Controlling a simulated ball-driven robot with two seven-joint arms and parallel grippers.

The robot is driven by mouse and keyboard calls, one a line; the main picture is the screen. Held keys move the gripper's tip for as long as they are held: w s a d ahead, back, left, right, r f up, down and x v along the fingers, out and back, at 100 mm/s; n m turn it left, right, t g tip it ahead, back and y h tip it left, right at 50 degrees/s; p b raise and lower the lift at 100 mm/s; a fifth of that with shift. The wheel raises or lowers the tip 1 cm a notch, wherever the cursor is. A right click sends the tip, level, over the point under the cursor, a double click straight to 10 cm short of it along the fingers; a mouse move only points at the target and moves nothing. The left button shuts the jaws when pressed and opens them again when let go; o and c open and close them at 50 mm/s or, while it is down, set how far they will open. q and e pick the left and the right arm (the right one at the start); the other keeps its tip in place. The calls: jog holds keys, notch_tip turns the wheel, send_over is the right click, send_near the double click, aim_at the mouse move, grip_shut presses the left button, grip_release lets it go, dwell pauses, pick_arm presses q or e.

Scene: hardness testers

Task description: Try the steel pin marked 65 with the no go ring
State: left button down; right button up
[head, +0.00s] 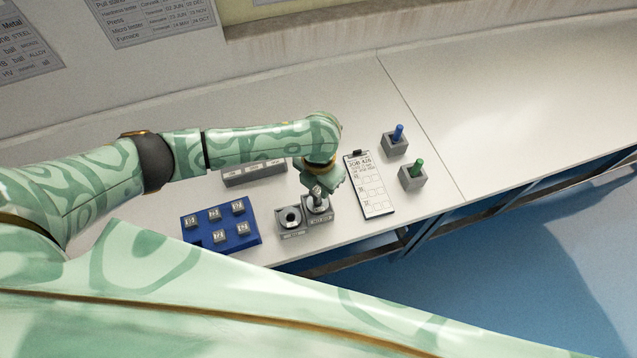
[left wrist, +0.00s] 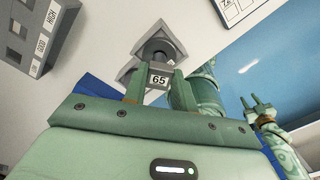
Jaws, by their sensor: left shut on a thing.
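My left gripper (head: 318,187) is shut on the steel pin (left wrist: 158,80), whose tag reads 65 in the left wrist view. In the head view it points down at the right one of two grey ring blocks (head: 319,213). The pin's lower end is at that ring; I cannot tell how deep it sits. The other ring block (head: 289,218) stands close on the left with its dark hole empty. The block labels are too small to read, so I cannot tell which is the no go ring. My right gripper (left wrist: 258,110) is open and empty in the left wrist view.
A blue rack (head: 190,237) with several tagged pins stands at the left. A grey labelled block (head: 255,172) is behind; one label reads HIGH in the left wrist view. The bench farther right is clear.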

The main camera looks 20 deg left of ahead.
pick_arm(q)
jog(key=shift+f, duration=0.45)
dwell(0.5)
dwell(0.5)
jog(key=shift+r, duration=0.15)
dwell(2.3)
dwell(0.6)
jog(key=shift+r+p, duration=0.2)
jog(key=shift+p, duration=0.65)
dwell(1.5)
jog(key=shift+r+p, duration=2.1)
jog(key=shift+p, duration=0.05)
